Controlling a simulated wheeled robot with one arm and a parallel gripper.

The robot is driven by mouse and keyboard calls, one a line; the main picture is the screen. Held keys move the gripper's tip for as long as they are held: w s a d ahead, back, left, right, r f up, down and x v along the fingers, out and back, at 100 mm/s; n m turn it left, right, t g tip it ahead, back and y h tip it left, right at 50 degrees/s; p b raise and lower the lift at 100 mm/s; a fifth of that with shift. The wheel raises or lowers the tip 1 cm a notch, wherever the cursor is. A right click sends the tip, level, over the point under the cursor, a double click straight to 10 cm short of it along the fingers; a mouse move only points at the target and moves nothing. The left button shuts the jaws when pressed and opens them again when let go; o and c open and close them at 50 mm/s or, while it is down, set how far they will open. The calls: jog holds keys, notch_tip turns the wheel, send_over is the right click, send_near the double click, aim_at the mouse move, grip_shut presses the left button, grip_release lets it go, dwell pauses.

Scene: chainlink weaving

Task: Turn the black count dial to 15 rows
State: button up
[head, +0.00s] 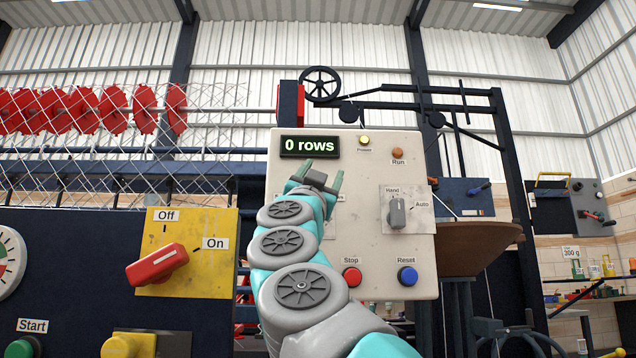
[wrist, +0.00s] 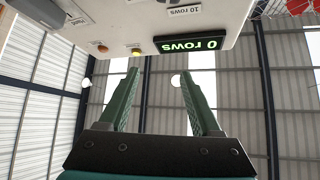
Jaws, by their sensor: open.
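The pale control panel (head: 375,260) carries a green-lit display (head: 310,146) reading "0 rows". My gripper (head: 322,174) is open and empty, with its green fingers pointing up just below the display in the head view. My arm covers the panel's left middle there, and I cannot make out the black count dial behind it. In the wrist view the panel is upside down; the display (wrist: 192,43) and a "10 rows" label (wrist: 184,10) show near the top. My gripper (wrist: 158,82) has nothing between its fingers there.
A grey Hand/Auto selector (head: 397,212) sits on the panel's right. A red Stop button (head: 352,277) and blue Reset button (head: 407,276) are below. A red Off/On lever (head: 157,265) is on a yellow plate at left, near "On". A brown bowl-like part (head: 480,247) stands right of the panel.

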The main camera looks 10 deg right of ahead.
jog(key=s, duration=0.6)
jog(key=shift+s+r, duration=0.3)
jog(key=w+a+f+m+g+y+b, duration=0.1)
jog(key=w+f+m+y+b, duration=0.25)
jog(key=m, duration=1.25)
jog(key=w+a+f+m+g+y+b, duration=0.1)
jog(key=w+a+f+m+y+b, duration=0.25)
jog(key=m, duration=1.25)
jog(key=w+d+r+h+p, duration=0.1)
jog(key=w+d+p, duration=0.3)
jog(key=w+p, duration=0.2)
jog(key=shift+w+m, duration=0.4)
jog(key=shift+w, duration=0.4)
